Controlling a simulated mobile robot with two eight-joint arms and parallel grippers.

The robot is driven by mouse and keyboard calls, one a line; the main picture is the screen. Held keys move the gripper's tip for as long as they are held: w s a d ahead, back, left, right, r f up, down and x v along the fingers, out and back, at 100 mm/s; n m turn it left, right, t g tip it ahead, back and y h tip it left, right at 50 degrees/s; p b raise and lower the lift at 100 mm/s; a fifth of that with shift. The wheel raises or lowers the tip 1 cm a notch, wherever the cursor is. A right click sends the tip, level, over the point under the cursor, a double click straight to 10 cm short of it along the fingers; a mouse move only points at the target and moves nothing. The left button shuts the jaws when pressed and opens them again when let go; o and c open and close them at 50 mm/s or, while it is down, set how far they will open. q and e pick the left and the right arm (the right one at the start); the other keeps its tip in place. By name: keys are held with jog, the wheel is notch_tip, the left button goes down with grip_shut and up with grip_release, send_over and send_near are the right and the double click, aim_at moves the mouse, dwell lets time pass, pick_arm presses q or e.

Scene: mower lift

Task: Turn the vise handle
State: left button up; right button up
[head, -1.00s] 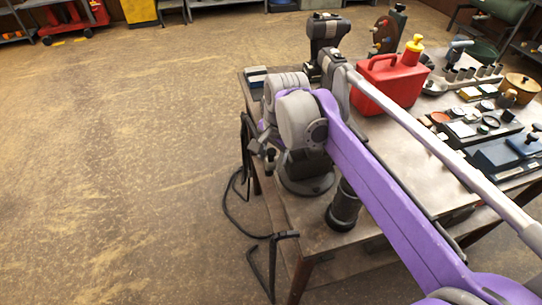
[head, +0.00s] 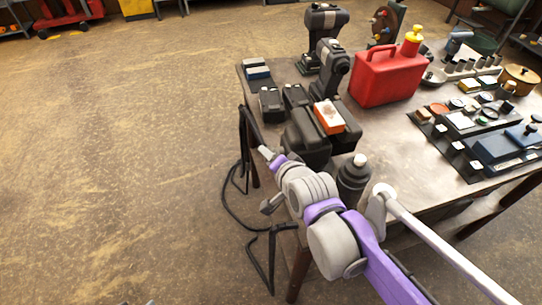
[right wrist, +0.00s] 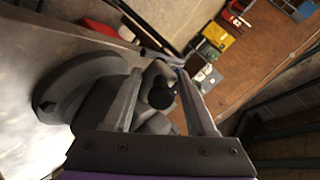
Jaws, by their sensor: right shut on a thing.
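The vise (head: 305,140) is a dark, bulky body at the table's left edge, partly hidden behind my right arm. My right gripper (head: 267,154) is at the vise's left side, just off the table edge, and looks small and partly hidden there. In the right wrist view, the two grey fingers of the gripper (right wrist: 160,78) stand on either side of the vise handle's dark round end (right wrist: 162,97), shut on the handle. The rest of the handle is mostly hidden. The vise's dark rounded part (right wrist: 75,88) is to the left. My left gripper is not in view.
A dark bottle (head: 353,178) stands close beside my right arm. An orange and white box (head: 328,117) sits at the vise. Black power tools (head: 328,68), a red can (head: 385,78) and trays of parts (head: 485,135) crowd the table. The floor at left is open.

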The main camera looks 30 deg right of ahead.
jog(key=shift+s+f+t+b, duration=0.2)
jog(key=shift+f+t+b, duration=0.35)
jog(key=shift+t+b, duration=0.3)
jog(key=shift+t+h+b, duration=0.4)
jog(key=shift+t, duration=0.25)
jog(key=shift+f+t+b, duration=0.2)
jog(key=shift+t+b, duration=0.55)
jog(key=shift+b, duration=0.2)
jog(key=shift+f+t+b, duration=0.15)
jog(key=shift+t+b, duration=0.6)
jog(key=shift+b, duration=0.15)
jog(key=o, duration=1.3)
jog(key=shift+r, duration=0.1)
